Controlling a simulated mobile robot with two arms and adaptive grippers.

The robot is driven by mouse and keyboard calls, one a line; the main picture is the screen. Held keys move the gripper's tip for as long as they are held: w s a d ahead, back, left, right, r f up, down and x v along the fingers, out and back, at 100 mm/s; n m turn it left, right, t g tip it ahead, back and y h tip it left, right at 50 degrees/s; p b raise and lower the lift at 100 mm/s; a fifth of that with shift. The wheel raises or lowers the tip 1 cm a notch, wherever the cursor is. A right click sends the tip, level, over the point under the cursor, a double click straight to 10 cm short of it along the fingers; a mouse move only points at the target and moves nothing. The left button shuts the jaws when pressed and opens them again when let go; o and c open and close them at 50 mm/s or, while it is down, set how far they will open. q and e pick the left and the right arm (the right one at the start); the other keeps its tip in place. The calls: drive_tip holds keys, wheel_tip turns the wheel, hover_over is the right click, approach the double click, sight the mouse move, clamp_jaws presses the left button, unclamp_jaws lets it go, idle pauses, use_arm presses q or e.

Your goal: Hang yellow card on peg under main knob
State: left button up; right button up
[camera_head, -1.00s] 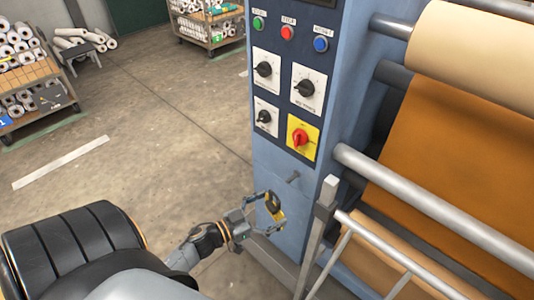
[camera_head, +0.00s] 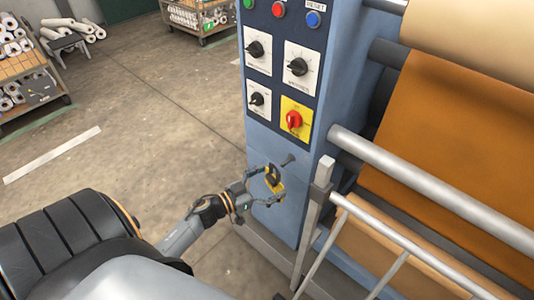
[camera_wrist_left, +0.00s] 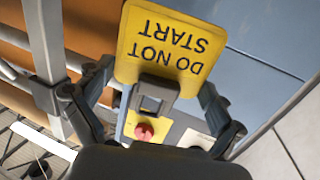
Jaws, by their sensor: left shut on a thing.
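My left gripper (camera_head: 271,187) is shut on the yellow card (camera_head: 274,185), which has a dark clip or loop part at its upper end in the head view. In the left wrist view the yellow card (camera_wrist_left: 172,42) reads "DO NOT START" upside down, with the dark part (camera_wrist_left: 152,96) between the fingers. The peg (camera_head: 288,160) sticks out of the blue panel just above and right of the card. I cannot tell if they touch. The red main knob (camera_head: 294,120) on its yellow plate is above the peg. It also shows in the wrist view (camera_wrist_left: 144,132). My right gripper is out of view.
Black dials (camera_head: 298,67) and coloured buttons (camera_head: 278,10) are on the panel above. A grey metal rail and post (camera_head: 314,213) stand close right of the gripper, before rollers and orange sheet (camera_head: 450,130). Open floor (camera_head: 150,110) lies left.

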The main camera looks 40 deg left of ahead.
sight(292, 169)
use_arm(q)
drive_tip(key=shift+w+d+f+b, duration=0.1)
drive_tip(key=shift+w+f+b, duration=0.2)
drive_tip(key=shift+w, duration=0.6)
drive_tip(key=shift+w+d+f+b, duration=0.1)
drive_tip(key=shift+w+b, duration=0.25)
drive_tip(key=shift+w, duration=0.55)
drive_tip(key=shift+w+d+f+b, duration=0.1)
drive_tip(key=shift+w+f+b, duration=0.2)
drive_tip(key=shift+w, duration=0.6)
drive_tip(key=o, duration=0.7)
drive_tip(key=shift+c, duration=0.2)
drive_tip(key=shift+a, duration=0.1)
drive_tip(key=v, duration=1.2)
